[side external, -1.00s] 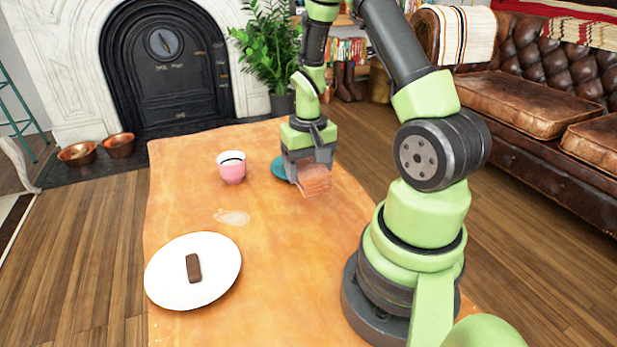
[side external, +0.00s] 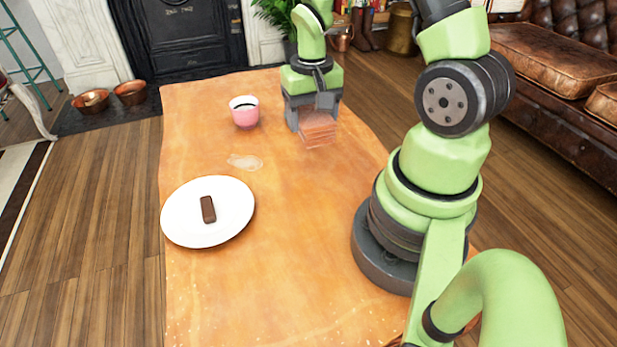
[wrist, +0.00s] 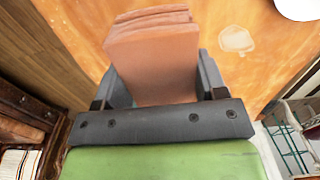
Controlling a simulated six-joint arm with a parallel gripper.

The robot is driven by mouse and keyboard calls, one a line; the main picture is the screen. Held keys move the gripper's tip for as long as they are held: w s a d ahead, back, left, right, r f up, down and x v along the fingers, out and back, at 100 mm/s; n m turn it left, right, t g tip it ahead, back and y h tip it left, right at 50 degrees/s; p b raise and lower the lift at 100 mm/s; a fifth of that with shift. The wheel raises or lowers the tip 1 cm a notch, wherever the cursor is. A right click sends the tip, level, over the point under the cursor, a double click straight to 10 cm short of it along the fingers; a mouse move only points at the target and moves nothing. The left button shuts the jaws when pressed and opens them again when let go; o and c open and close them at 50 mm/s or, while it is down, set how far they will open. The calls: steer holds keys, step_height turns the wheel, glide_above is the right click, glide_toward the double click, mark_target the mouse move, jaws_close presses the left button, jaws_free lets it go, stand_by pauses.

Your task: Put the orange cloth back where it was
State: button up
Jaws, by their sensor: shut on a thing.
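The folded orange cloth (side external: 319,133) is a small layered, salmon-coloured stack. My gripper (side external: 312,112) is shut on it near the far right part of the table. The wrist view also shows the cloth (wrist: 155,62) between the two dark fingers, its layered edge sticking out beyond them. I cannot tell whether the cloth touches the table or hangs just above it. A pale spill (side external: 245,162) lies on the orange tabletop (side external: 290,220), left of and nearer than the cloth; it also shows in the wrist view (wrist: 237,40).
A pink cup (side external: 245,116) with dark contents stands left of my gripper. A white plate (side external: 235,225) holding a brown bar (side external: 208,209) sits at the near left. The middle of the tabletop is clear. A leather sofa (side external: 560,80) is beyond the right edge.

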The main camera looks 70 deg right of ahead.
steer(key=s+a+r, duration=0.1)
steer(key=a, duration=0.8)
glide_above(298, 200)
step_height(298, 200, down, 5)
steer(key=shift+r, duration=0.1)
steer(key=shift+f, duration=2.45)
steer(key=shift+f, duration=0.1)
steer(key=o, duration=0.9)
steer(key=shift+w, duration=0.1)
